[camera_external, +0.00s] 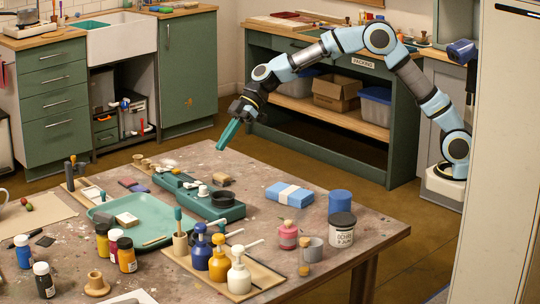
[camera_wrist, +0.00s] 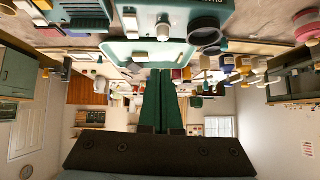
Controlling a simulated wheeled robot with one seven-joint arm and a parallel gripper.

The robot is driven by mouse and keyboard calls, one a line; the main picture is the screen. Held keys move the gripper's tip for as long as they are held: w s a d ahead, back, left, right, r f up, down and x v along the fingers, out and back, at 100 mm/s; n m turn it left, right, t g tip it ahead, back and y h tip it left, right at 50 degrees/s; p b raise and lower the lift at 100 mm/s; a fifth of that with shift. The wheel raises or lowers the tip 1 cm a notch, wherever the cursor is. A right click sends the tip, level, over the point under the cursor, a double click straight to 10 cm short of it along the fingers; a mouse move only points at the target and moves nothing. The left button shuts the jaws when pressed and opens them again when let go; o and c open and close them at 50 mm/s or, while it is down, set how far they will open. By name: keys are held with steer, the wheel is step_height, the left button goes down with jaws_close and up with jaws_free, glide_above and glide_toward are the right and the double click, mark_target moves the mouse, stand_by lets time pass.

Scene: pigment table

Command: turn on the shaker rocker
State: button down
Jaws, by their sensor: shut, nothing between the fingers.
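A teal bench device, which looks like the shaker (camera_external: 230,213), sits on the paint-stained table, with a dark round part on top. White parts (camera_external: 203,190) show at its left end; I cannot tell which is the rocker or how it is set. In the wrist view, a dark round part (camera_wrist: 205,36) and a white part (camera_wrist: 163,30) show near the top edge. My gripper (camera_external: 221,147) has long teal fingers pressed together, empty. It is in the air above the table's back edge, apart from the device. The closed fingers also show in the wrist view (camera_wrist: 165,72).
A teal tray (camera_external: 135,232) lies left of the device. Pump bottles in blue, yellow and white (camera_external: 238,275) stand in front of it. A blue sponge-like block (camera_external: 277,190), a pink jar (camera_external: 288,237) and a white labelled jar (camera_external: 342,234) stand to the right.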

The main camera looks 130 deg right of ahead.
steer(key=shift+t+h, duration=0.3)
steer(key=shift+t, duration=0.2)
steer(key=d, duration=0.5)
steer(key=shift+s+d+r, duration=0.1)
steer(key=shift+s+r, duration=0.25)
steer(key=p, duration=0.2)
glide_above(193, 185)
steer(key=s, duration=0.1)
step_height(193, 185, down, 6)
steer(key=shift+d+r, duration=0.1)
steer(key=shift+r, duration=0.1)
steer(key=f, duration=0.3)
steer(key=shift+w+f+p, duration=0.25)
steer(key=shift+p, duration=0.15)
steer(key=shift+w+f, duration=0.1)
steer(key=shift+f, duration=0.35)
